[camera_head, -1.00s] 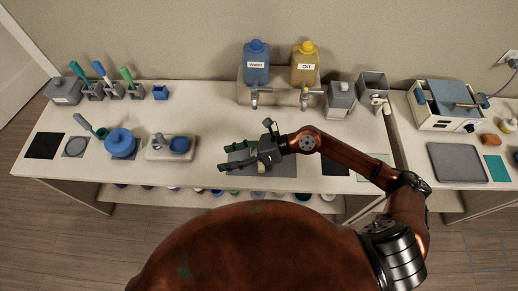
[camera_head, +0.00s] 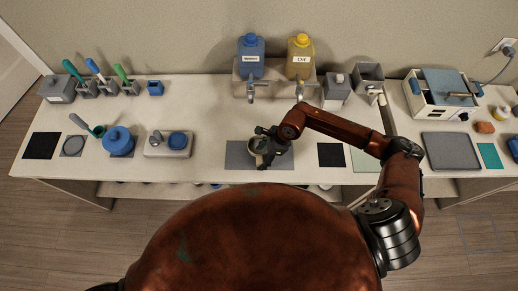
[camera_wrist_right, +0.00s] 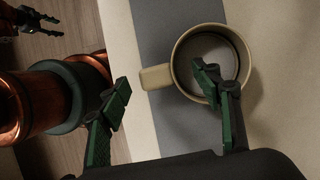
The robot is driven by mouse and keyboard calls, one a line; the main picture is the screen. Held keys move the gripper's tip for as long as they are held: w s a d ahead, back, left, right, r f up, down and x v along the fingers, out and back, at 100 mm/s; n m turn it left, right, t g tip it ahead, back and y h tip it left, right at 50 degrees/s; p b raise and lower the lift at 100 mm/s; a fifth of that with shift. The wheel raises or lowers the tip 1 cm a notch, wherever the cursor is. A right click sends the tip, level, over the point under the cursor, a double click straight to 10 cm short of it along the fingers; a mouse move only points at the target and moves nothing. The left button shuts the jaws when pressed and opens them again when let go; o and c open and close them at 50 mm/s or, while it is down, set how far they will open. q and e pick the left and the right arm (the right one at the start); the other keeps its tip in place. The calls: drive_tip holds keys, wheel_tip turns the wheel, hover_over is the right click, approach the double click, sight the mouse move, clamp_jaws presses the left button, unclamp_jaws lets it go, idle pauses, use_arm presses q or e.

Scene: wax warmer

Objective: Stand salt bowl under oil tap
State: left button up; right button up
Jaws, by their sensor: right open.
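The oil tap (camera_head: 301,88) sticks out of the shelf below the yellow jug (camera_head: 299,57) labelled Oil, at the back of the table. A beige round vessel with a side handle, like a mug, stands upright on the grey mat (camera_head: 236,154); the right wrist view shows it best (camera_wrist_right: 177,60). No label tells whether it is the salt bowl. My right gripper (camera_head: 262,152) is open over it. In the wrist view, one finger overlaps the vessel's mouth and the other is left of the handle (camera_wrist_right: 156,77). My left gripper (camera_wrist_right: 25,18) shows partly at the wrist view's top left.
A blue Water jug (camera_head: 250,57) with its own tap (camera_head: 250,90) stands left of the oil. A grey canister (camera_head: 336,90) is to the right. The space below the taps is clear.

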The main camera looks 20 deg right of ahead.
drive_tip(key=shift+a+f, duration=0.15)
drive_tip(key=shift+f, duration=0.4)
drive_tip(key=shift+r, duration=0.1)
clamp_jaws()
